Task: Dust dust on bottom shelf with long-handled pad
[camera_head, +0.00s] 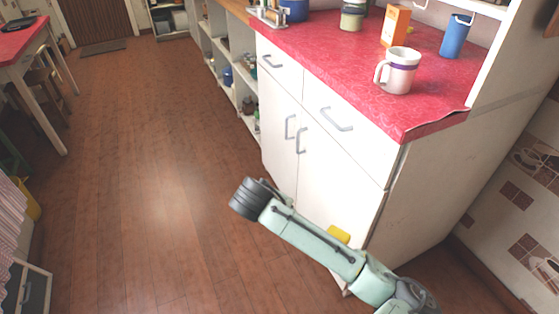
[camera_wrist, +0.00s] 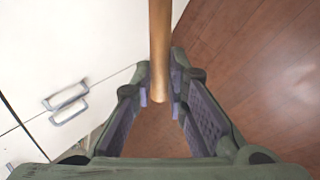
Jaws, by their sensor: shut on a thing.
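A long round wooden handle (camera_wrist: 160,45) runs up from between my gripper's fingertips (camera_wrist: 158,95) in the wrist view. The fingers are shut on it near its rounded end. Its far end leaves the top of the picture, so no pad shows there. In the head view my gripper cannot be made out. A small yellow piece (camera_head: 338,233) shows just behind my arm; I cannot tell whether it belongs to the pad. White open shelves (camera_head: 218,48) stand beyond the near cabinet, with a bottom shelf close to the floor. I can make out no dust.
A white cabinet (camera_head: 290,168) with grey handles stands close to my arm. Its red counter (camera_head: 330,62) bears a white mug (camera_head: 398,72), an orange box (camera_head: 395,25) and a blue cup (camera_head: 455,36). Jars stand on the shelves. The wooden floor (camera_head: 150,170) is open at left.

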